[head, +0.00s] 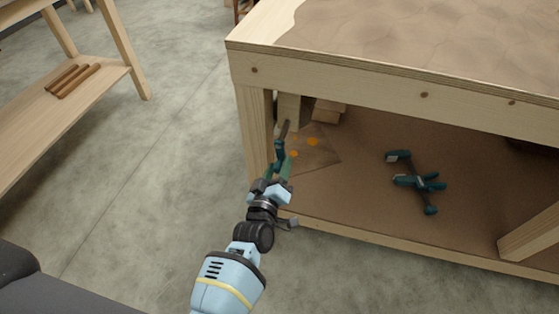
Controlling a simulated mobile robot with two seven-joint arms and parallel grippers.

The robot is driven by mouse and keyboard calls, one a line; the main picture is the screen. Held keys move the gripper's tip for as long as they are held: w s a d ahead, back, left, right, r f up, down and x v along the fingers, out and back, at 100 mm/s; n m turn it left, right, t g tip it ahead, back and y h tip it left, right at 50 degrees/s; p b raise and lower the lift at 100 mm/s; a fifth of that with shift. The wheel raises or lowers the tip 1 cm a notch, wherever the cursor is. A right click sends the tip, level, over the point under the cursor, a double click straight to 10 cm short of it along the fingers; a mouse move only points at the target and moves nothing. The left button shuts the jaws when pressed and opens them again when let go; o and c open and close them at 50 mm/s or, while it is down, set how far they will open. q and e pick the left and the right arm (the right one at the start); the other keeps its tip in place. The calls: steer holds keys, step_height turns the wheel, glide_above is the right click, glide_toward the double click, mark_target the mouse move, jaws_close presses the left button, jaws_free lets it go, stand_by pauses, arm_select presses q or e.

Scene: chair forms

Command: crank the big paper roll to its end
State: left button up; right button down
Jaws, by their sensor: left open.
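My left gripper (281,157) reaches up from the bottom of the head view, beside the front left leg of the wooden workbench (330,75). It is open, and no object shows held in it. A dark, slim piece stands at its fingertips, and I cannot tell what it is. A big paper roll and its crank are not recognisable in this view. My right gripper is not in view.
A green clamp (418,184) lies on the bench's lower shelf (365,165). Wood blocks (328,111) sit behind the leg. A side table (110,75) at the left bears several brown sticks (73,80). The grey floor (150,170) between is clear.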

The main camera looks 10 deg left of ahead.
arm_select(q)
steer(key=s+p, duration=0.2)
steer(key=s, duration=0.2)
steer(key=shift+a+r, duration=0.1)
steer(key=shift+r, duration=0.05)
steer(key=shift+s, duration=0.8)
